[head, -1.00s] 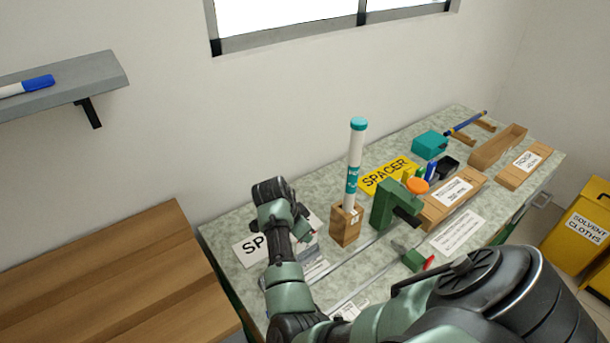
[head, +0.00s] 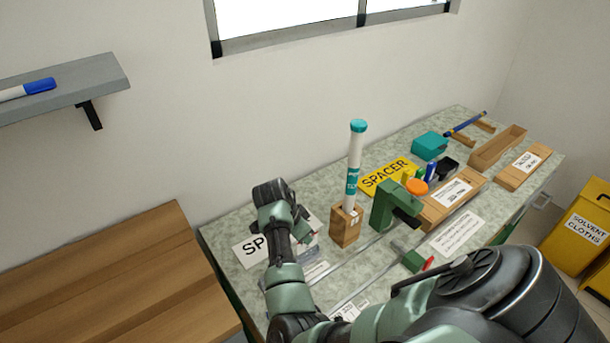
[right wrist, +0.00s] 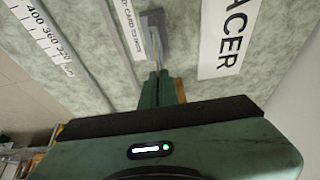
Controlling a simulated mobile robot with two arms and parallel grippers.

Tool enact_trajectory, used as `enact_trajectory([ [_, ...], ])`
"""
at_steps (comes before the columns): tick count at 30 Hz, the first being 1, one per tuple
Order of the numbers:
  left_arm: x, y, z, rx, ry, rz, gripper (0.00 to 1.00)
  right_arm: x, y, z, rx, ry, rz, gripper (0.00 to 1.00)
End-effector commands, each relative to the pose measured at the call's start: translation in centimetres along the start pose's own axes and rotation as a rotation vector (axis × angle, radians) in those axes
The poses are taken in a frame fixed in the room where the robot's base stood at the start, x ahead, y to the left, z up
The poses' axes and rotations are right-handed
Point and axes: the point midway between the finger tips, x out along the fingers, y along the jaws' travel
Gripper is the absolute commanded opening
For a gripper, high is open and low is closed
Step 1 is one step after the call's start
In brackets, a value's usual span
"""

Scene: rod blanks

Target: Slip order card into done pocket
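My right gripper (head: 303,226) is low over the left part of the bench, above a white sign reading "SP" (head: 252,248) that my arm partly covers. In the right wrist view its two green fingers (right wrist: 158,86) are close together, pointing at a small grey upright piece (right wrist: 155,38). I cannot tell whether they grip or touch it. A pale box-like piece (head: 308,248) shows beside the gripper in the head view. Neither the order card nor the done pocket can be made out for sure. My left gripper is not in view.
A wooden block (head: 345,228) holding a white and teal tube (head: 355,160) stands right of the gripper. A green clamp-like fixture (head: 388,205) is further right. A yellow SPACER sign (head: 388,176) lies behind.

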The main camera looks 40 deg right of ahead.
Motion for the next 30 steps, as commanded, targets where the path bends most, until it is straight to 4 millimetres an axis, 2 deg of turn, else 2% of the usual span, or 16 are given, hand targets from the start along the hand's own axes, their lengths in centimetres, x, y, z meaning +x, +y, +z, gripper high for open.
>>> enact_trajectory([
  [30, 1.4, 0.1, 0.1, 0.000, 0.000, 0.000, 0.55, 2.1, 0.0, 0.9, 0.000, 0.000, 0.000, 0.00],
])
